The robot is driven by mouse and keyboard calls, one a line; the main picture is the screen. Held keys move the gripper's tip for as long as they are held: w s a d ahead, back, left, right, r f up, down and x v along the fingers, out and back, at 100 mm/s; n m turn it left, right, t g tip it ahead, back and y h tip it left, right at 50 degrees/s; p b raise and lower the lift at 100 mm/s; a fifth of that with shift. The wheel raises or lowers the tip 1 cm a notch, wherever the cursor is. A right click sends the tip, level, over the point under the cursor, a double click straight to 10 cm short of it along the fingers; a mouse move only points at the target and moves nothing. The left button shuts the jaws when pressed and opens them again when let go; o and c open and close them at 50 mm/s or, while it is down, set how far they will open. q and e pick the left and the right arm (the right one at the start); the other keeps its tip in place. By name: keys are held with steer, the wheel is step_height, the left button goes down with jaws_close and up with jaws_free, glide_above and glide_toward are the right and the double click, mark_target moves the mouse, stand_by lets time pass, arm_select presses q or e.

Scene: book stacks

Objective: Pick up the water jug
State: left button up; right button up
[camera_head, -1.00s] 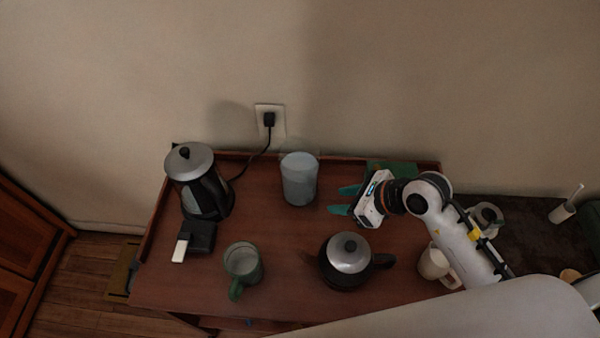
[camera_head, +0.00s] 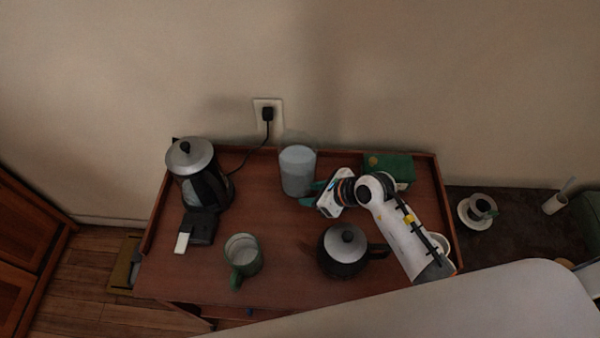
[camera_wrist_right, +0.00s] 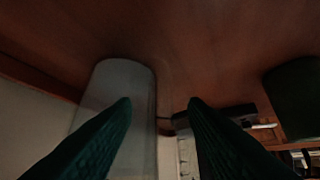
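The water jug (camera_head: 297,172), a pale translucent cylinder, stands upright near the back middle of the wooden table. My right gripper (camera_head: 311,193) is at the jug's right side, its teal fingers pointing left at it. In the right wrist view the two fingers (camera_wrist_right: 160,104) are apart. The jug (camera_wrist_right: 135,85) lies ahead there, left of centre and partly hidden by the left-hand finger. I cannot tell whether a finger touches it. My left gripper is not in view.
A kettle (camera_head: 195,175) on a black base stands at the table's left. A green mug (camera_head: 243,257) and a dark teapot (camera_head: 343,254) stand in front. A green box (camera_head: 390,168) is behind my right arm. The wall outlet (camera_head: 268,113) is behind the table, which is clear in the middle.

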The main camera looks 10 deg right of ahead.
jaws_close()
stand_by(1.2)
steer(key=shift+w+r, duration=0.1)
steer(key=shift+r, duration=0.1)
